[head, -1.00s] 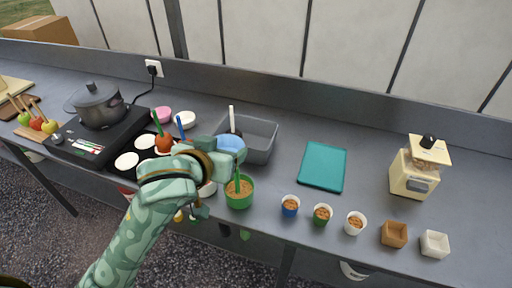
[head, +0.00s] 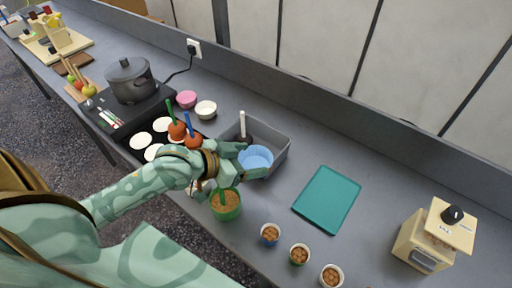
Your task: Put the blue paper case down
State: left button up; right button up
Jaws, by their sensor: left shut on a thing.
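The blue paper case (head: 256,157) is a light blue round cup. My left gripper (head: 255,163) is shut on it and holds it at the front side of the grey tub (head: 279,154). I cannot tell how high above the counter the case is. My fingers cover part of its side and lower edge. It looks upright, with its open top towards me. My right gripper is out of view.
A green cup (head: 228,212) of brown crumbs stands in front of my left wrist. A white-handled item (head: 242,124) stands in the tub. A teal mat (head: 327,199) lies bare to the right. Small filled cups (head: 270,235) line the front edge.

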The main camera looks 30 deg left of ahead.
pick_arm(q)
jog(key=s+a+r+p, duration=0.1)
jog(key=a+r+p, duration=0.3)
jog(key=a, duration=0.6)
jog(key=w+d+f+b, duration=0.1)
jog(key=w+d+f, duration=0.1)
jog(key=w+f, duration=0.4)
jog(key=w+d+f+b, duration=0.2)
jog(key=w+d+f, duration=0.1)
jog(key=w+f, duration=0.2)
jog(key=shift+w+d+f+m+h, duration=0.3)
jog(key=shift+w+f, duration=0.1)
jog(key=shift+f, duration=0.5)
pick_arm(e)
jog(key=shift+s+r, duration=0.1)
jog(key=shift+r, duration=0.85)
pick_arm(q)
jog(key=shift+f+b, duration=0.1)
jog(key=shift+b, duration=0.3)
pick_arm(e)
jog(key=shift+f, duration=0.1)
pick_arm(q)
jog(key=shift+f+b, duration=0.55)
jog(key=shift+b, duration=0.05)
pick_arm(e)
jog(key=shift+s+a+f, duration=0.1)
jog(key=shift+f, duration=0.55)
